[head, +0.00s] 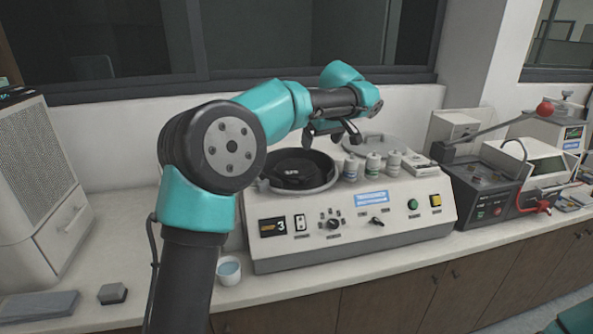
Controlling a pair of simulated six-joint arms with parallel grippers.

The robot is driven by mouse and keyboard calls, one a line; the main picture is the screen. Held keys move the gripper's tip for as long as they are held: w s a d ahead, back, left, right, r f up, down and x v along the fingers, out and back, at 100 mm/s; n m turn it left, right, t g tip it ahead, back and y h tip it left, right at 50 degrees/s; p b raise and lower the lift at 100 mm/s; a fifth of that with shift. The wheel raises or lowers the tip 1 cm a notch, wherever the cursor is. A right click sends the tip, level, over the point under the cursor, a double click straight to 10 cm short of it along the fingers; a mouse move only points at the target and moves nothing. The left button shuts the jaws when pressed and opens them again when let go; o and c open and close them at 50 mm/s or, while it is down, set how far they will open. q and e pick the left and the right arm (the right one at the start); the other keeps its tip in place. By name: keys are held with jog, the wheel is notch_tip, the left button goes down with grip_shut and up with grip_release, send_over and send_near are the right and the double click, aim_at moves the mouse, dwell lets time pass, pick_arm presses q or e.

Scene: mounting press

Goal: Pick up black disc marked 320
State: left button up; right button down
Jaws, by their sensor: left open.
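A two-bowl bench machine (340,211) stands on the counter. Its left bowl (268,185) holds a black disc (322,178) with a smaller raised black piece (293,177) on it. I cannot read a 320 marking on anything, so I cannot tell if this is the disc named. My left gripper (332,139) is open and empty, above and to the right of the left bowl, with its fingers apart. My left arm hides part of the machine's left side. My right gripper is out of view.
Several small white bottles (373,165) stand between the left bowl and the lidded right bowl (380,143). A cup (229,271) and a dark hexagonal block (113,293) sit in front. A dark lever machine (485,190) stands to the right.

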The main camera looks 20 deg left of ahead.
pick_arm(q)
send_near(309, 175)
notch_tip(309, 175, down, 3)
jog(key=s, duration=0.1)
jog(key=shift+s+a+f, duration=0.15)
jog(key=shift+s+a, duration=0.05)
jog(key=shift+a, duration=0.1)
jog(key=x, duration=0.5)
jog(key=shift+w+a, duration=0.1)
jog(key=shift+w, duration=0.15)
jog(key=shift+c, duration=0.4)
grip_shut()
dwell(0.7)
